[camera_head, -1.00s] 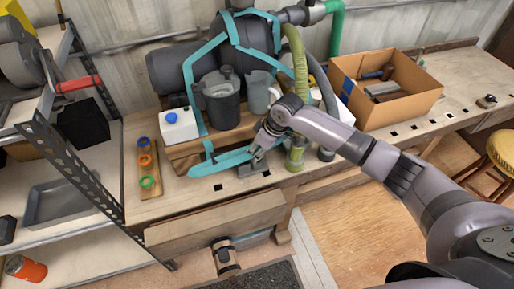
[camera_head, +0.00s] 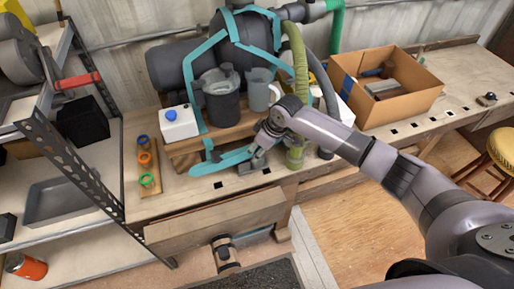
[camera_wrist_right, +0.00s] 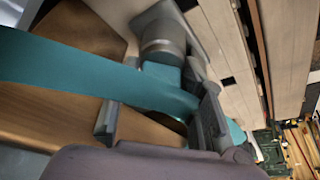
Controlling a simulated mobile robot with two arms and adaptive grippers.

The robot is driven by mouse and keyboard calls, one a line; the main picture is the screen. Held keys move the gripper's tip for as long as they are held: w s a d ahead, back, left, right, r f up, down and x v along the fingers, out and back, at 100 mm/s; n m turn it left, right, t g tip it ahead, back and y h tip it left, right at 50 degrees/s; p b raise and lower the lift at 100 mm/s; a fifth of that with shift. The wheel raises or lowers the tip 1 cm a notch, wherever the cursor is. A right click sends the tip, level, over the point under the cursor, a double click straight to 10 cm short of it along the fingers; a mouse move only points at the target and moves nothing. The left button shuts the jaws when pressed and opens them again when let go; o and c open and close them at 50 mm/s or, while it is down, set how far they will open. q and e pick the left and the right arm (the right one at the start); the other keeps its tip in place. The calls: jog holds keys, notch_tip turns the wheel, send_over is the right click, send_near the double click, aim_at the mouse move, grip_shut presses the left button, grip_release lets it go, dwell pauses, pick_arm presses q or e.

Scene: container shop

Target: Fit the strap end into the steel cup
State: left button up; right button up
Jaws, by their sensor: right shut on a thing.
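The teal strap (camera_head: 222,161) hangs down from around the dark tank and runs along the front of the bench to my right gripper (camera_head: 257,157). The right gripper also shows in the wrist view (camera_wrist_right: 160,125), with its fingers shut on the strap (camera_wrist_right: 70,72). The steel cup (camera_wrist_right: 163,38) is a short grey cylinder on a flat plate, just beyond the fingers in the wrist view. Teal material lies right against its near side; I cannot tell whether the strap end is inside. In the head view the gripper mostly hides the cup. My left gripper is out of view.
An olive hose (camera_head: 299,62) is close right of the gripper. A cardboard box (camera_head: 400,108) stands farther right.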

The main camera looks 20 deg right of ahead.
jog(key=o, duration=1.3)
jog(key=v, duration=1.2)
jog(key=shift+w+a, duration=0.1)
